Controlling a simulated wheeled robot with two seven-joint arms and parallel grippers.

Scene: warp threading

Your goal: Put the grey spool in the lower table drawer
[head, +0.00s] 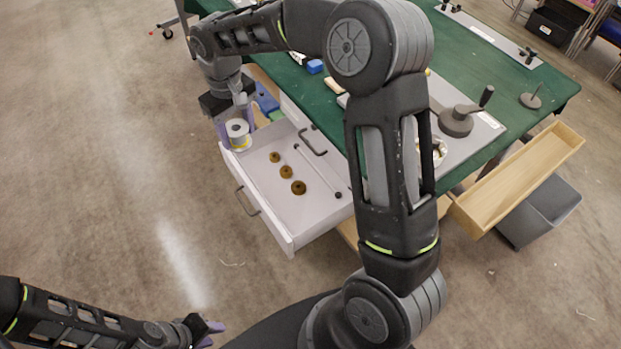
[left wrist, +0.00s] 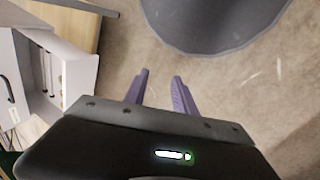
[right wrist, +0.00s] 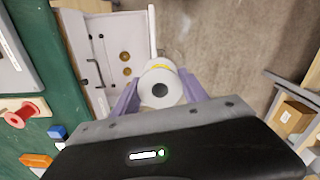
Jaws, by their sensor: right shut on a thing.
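The grey spool (head: 238,131), pale with a yellow band, is between the fingers of my right gripper (head: 236,121), which is shut on it. It is at the far left corner of the open lower drawer (head: 270,221) in the head view; its height above the drawer floor is hard to tell. The right wrist view shows the spool (right wrist: 163,76) between the purple fingers, beside the drawer (right wrist: 127,27). My left gripper (head: 210,331) is open and empty, low in the head view and away from the drawer. Its spread fingers (left wrist: 160,75) show in the left wrist view.
The green table (head: 480,80) carries a grey plate and tools. A wooden tray (head: 520,178) and a grey bin (head: 541,211) are at the right.

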